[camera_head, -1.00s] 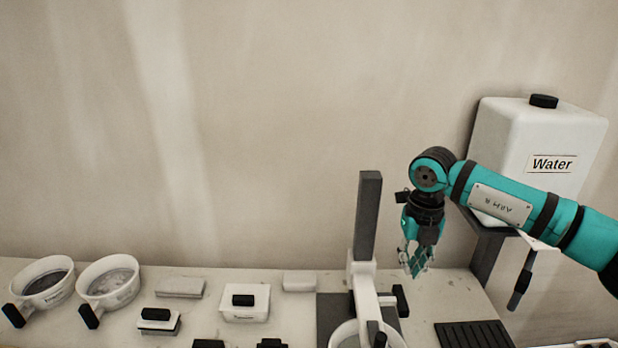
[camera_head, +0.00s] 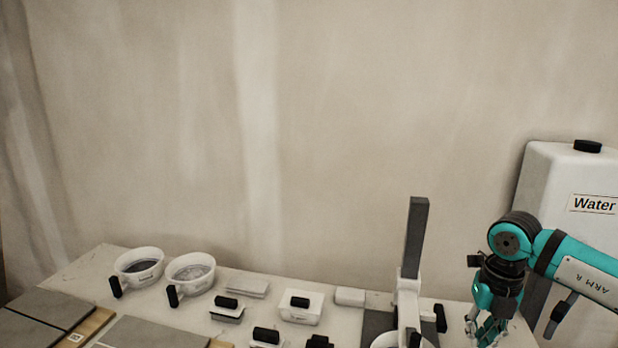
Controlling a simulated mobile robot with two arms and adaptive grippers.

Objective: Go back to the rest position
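My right arm comes in from the right edge, and my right gripper (camera_head: 487,332) points down over the right end of the table (camera_head: 345,322). It is partly cut by the lower edge of the picture, beside the mixer stand (camera_head: 416,245). Its fingers look apart, and I see nothing held between them, though the tips are small and partly hidden. My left gripper does not show.
Two white pots (camera_head: 138,263) and (camera_head: 190,271) with black handles stand at the back left. Several white boxes with black grips, such as one at the middle (camera_head: 300,308), lie nearby. Grey tiles (camera_head: 45,306) are at lower left. A white water tank (camera_head: 555,175) stands at right.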

